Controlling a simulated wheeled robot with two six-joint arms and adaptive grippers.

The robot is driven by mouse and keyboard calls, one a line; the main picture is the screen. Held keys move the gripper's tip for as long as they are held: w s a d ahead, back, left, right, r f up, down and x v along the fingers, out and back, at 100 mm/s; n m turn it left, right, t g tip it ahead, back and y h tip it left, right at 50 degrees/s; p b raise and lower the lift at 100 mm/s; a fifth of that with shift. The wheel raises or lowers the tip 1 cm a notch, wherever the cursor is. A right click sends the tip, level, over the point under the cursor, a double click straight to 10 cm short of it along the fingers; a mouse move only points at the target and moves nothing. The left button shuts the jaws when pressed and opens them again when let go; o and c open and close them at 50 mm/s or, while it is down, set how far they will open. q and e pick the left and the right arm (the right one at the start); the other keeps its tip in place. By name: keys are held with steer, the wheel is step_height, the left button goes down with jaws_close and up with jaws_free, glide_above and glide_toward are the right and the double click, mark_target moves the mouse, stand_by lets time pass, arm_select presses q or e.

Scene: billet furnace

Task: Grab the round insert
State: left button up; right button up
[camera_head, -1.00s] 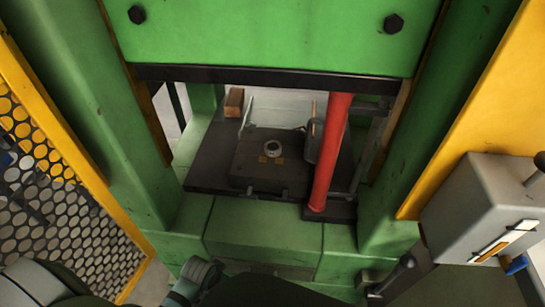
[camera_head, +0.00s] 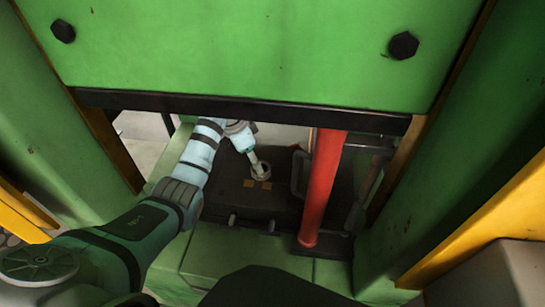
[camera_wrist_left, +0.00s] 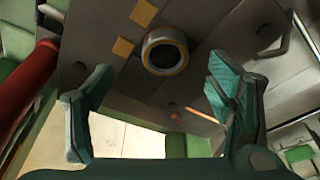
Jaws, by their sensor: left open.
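The round insert (camera_head: 261,171) is a small pale ring on the dark die block (camera_head: 277,205) inside the press. In the left wrist view the insert (camera_wrist_left: 165,51) shows as a thick ring with a dark hole, beyond the fingers. My left gripper (camera_head: 256,163) reaches into the press from the left, close to the insert in the head view. In the left wrist view my left gripper (camera_wrist_left: 160,105) has its fingers wide apart with nothing between them. The insert appears apart from both fingers. My right gripper is not in view.
A red post (camera_head: 322,190) stands right of the die block. The green press head (camera_head: 240,50) hangs above with a dark lower edge (camera_head: 240,108). Green side columns bound the opening. Two yellowish squares (camera_wrist_left: 132,30) lie beside the insert.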

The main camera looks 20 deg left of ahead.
mark_target(265, 165)
arm_select(q)
steer(key=shift+w+a+r, duration=0.1)
steer(key=shift+w+r, duration=0.1)
steer(key=shift+w, duration=0.3)
steer(key=shift+f+b, duration=0.3)
steer(key=shift+f, duration=0.05)
steer(key=shift+s+b+x, duration=0.2)
steer(key=shift+b+x, duration=0.4)
steer(key=shift+x, duration=0.5)
steer(key=x, duration=0.1)
steer(key=b+x, duration=0.1)
steer(key=x, duration=0.1)
steer(key=shift+w+f+b, duration=0.2)
steer(key=shift+w+b, duration=0.05)
steer(key=shift+b, duration=0.05)
steer(key=shift+w+d+f, duration=0.2)
steer(key=shift+f, duration=0.1)
steer(key=shift+r, duration=0.1)
steer(key=shift+s+r, duration=0.1)
jaws_close()
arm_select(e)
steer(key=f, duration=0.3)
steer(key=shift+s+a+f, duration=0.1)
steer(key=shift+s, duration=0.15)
